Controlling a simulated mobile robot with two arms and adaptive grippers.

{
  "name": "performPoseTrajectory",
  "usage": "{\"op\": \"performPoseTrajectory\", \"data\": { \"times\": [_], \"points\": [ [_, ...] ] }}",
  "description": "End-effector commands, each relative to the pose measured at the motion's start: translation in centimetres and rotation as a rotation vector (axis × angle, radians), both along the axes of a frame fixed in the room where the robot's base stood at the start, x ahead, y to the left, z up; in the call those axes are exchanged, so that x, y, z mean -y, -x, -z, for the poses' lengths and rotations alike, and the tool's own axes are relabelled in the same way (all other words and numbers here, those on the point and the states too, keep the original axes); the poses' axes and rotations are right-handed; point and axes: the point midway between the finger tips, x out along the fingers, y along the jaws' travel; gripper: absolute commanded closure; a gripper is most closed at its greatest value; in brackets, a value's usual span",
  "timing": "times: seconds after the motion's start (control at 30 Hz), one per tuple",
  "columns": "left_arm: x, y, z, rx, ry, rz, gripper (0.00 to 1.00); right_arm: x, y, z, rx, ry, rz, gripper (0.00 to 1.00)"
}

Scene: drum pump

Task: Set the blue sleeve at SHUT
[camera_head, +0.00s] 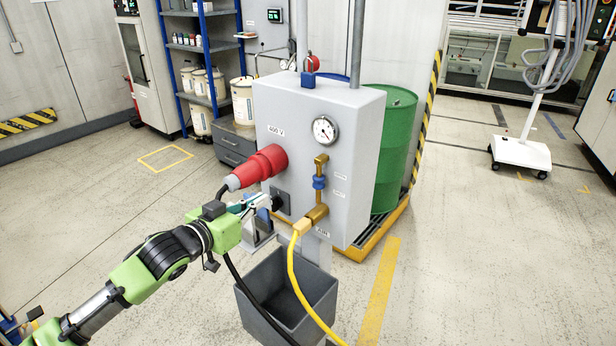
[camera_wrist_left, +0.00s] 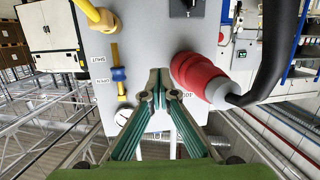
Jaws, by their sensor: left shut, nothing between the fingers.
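The blue sleeve (camera_head: 319,183) sits on the upright brass pipe on the front of the grey cabinet (camera_head: 290,115), above the brass fitting with the yellow hose. In the left wrist view, which is turned over, the blue sleeve (camera_wrist_left: 118,74) lies between the labels SHUT (camera_wrist_left: 97,59) and OPEN (camera_wrist_left: 100,90), about midway. My left gripper (camera_head: 262,201) is shut and empty, left of the sleeve and apart from it. In the left wrist view, its fingertips (camera_wrist_left: 159,74) meet between the sleeve and the red plug. My right gripper is not in view.
The large red plug (camera_head: 258,166) juts from the cabinet just above my left gripper. A black rotary switch (camera_head: 281,201) is close to the fingers. A gauge (camera_head: 325,130) is above.

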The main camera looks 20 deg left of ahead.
Motion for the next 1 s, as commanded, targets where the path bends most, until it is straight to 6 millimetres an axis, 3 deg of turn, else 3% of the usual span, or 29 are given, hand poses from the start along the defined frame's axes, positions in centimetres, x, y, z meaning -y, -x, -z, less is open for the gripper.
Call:
{"op": "performPoseTrajectory", "data": {
  "times": [0.03, 0.1, 0.23, 0.73, 1.0],
  "points": [
    [1.9, 0.8, -3.3, 0.037, 0.000, 0.045, 1.00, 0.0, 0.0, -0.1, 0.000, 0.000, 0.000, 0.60],
    [3.8, 1.8, -6.3, 0.069, 0.005, 0.090, 1.00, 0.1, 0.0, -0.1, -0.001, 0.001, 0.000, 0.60],
    [5.9, 3.2, -9.0, 0.097, 0.011, 0.139, 1.00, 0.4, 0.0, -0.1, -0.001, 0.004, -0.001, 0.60],
    [6.5, 3.1, -9.6, 0.103, 0.015, 0.148, 1.00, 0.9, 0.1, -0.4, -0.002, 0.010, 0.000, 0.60],
    [7.8, -0.5, -9.8, 0.106, 0.017, 0.148, 1.00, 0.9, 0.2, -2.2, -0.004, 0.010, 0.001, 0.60]
  ]
}}
